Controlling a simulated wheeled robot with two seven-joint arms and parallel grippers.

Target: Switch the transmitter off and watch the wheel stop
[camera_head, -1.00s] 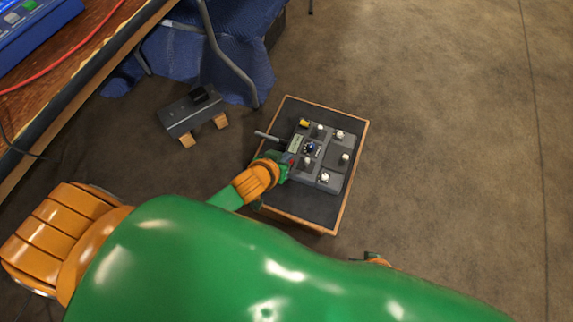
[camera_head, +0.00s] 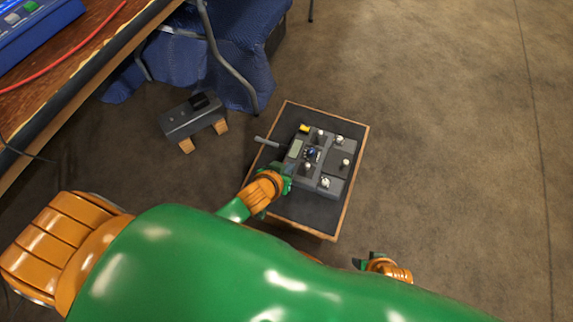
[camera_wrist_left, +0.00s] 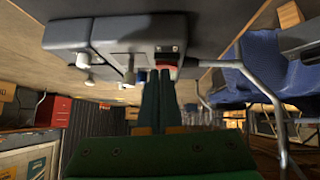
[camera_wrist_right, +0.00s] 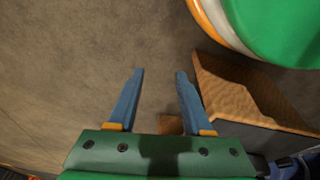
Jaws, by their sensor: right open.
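The transmitter (camera_head: 338,163) is a grey box with several white-topped sticks and knobs, a small pale screen (camera_head: 296,149) and a yellow part. It lies on a dark-topped stand with a wooden rim. My left gripper (camera_head: 288,172) is at its near left edge. In the left wrist view a red switch (camera_wrist_left: 168,62) shows on the transmitter's side, just beyond the left fingertips (camera_wrist_left: 159,72); the fingers are together with nothing seen between them. Contact cannot be told. My right gripper (camera_wrist_right: 159,74) is open and empty over the floor. I cannot make out a wheel.
The stand's wooden rim (camera_head: 353,190) borders the transmitter. A grey box (camera_head: 190,119) on wooden blocks sits on the floor to the left. A blue-draped chair (camera_head: 235,50) and a workbench (camera_head: 85,70) are at upper left. Floor on the right is clear.

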